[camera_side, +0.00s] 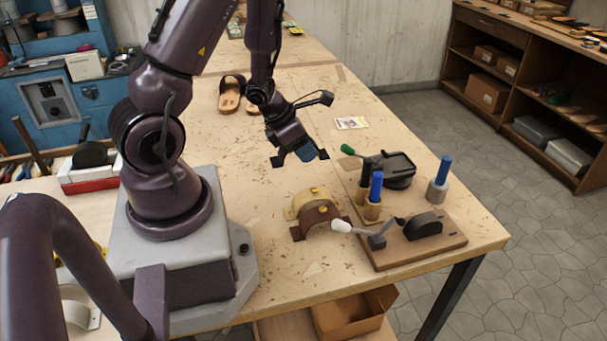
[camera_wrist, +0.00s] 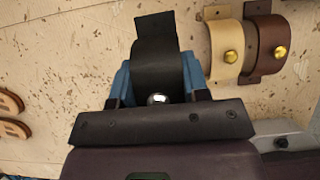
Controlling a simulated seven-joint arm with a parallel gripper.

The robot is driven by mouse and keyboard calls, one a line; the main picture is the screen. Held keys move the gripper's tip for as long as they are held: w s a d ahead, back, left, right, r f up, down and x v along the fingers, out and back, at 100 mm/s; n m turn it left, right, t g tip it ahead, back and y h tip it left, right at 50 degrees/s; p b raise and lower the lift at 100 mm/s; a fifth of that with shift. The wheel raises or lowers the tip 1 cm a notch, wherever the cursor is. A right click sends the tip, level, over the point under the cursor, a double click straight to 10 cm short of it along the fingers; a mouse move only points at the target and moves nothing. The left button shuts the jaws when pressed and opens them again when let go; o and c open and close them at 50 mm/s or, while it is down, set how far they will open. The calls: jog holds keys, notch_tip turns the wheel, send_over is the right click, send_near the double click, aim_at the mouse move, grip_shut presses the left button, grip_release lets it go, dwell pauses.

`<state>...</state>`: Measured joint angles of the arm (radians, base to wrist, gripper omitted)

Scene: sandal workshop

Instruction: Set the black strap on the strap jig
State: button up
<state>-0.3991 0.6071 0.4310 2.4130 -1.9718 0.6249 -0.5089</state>
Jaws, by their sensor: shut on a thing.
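My gripper (camera_side: 303,154) is above the table, left of the fixtures, and its blue fingers (camera_wrist: 188,73) show in the wrist view. It is shut on the black strap (camera_wrist: 155,45), a curved band with a silver stud; its flat end extends past the fingers. In the side view the strap is small and partly hidden by the gripper. A wooden board (camera_side: 387,253) at the front right carries a rounded black form (camera_side: 424,225) and a white-handled clamp (camera_side: 344,227); it looks like the strap jig. The form is bare, and my gripper is apart from it, up and left.
A tan strap (camera_side: 304,198) and brown strap (camera_side: 320,214) stand on the table, left of the board. Blue-topped tools (camera_side: 375,187) in holders and a green-handled black fixture (camera_side: 392,168) stand behind the board. Sandals (camera_side: 231,94) and a card (camera_side: 351,123) lie farther back.

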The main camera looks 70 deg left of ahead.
aim_at(311, 185)
jog(key=shift+f, duration=4)
jog(key=shift+f, duration=0.15)
jog(key=o, duration=1)
jog(key=shift+c, duration=0.2)
